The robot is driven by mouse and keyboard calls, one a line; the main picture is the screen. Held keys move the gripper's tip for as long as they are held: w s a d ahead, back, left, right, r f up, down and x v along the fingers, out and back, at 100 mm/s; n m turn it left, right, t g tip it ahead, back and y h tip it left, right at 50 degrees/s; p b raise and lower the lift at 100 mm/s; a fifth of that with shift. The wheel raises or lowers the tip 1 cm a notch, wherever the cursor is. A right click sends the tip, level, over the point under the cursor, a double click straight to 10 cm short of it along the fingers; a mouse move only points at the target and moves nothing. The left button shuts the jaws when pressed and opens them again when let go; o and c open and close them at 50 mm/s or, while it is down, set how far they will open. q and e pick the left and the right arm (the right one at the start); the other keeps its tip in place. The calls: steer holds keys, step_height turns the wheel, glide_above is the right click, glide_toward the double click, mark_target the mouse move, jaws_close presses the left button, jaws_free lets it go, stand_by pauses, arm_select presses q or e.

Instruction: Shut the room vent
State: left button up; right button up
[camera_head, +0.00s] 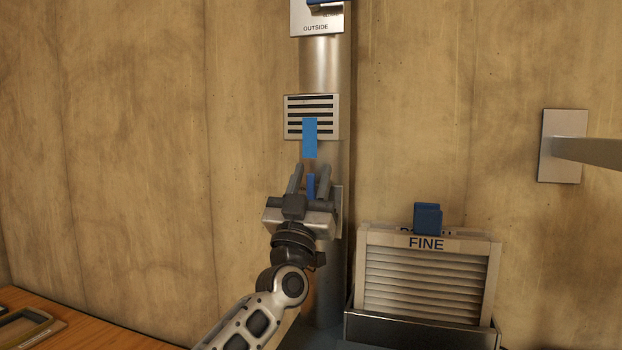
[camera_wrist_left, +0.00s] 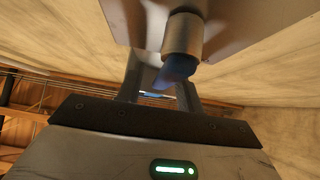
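A metal duct (camera_head: 326,66) runs up the wall with a slotted vent grille (camera_head: 312,103) on it. A light blue strip (camera_head: 310,138) hangs straight down over the grille's lower part. Below it a dark blue lever (camera_head: 311,186) shows between the fingers of my left gripper (camera_head: 310,170), in front of a metal plate (camera_head: 337,206) mostly hidden by the gripper. In the left wrist view the blue lever (camera_wrist_left: 178,68) sticks out from a round metal hub. The fingers (camera_wrist_left: 160,88) stand apart around it, with no clear grip. My right gripper is out of view.
A plate marked OUTSIDE (camera_head: 316,27) with another blue lever sits higher on the duct. A louvred panel marked FINE (camera_head: 427,243) stands in a dark holder at lower right. A wall plate (camera_head: 562,146) with a grey bar is at right. A wooden bench (camera_head: 84,328) is at lower left.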

arm_select(q)
jaws_close()
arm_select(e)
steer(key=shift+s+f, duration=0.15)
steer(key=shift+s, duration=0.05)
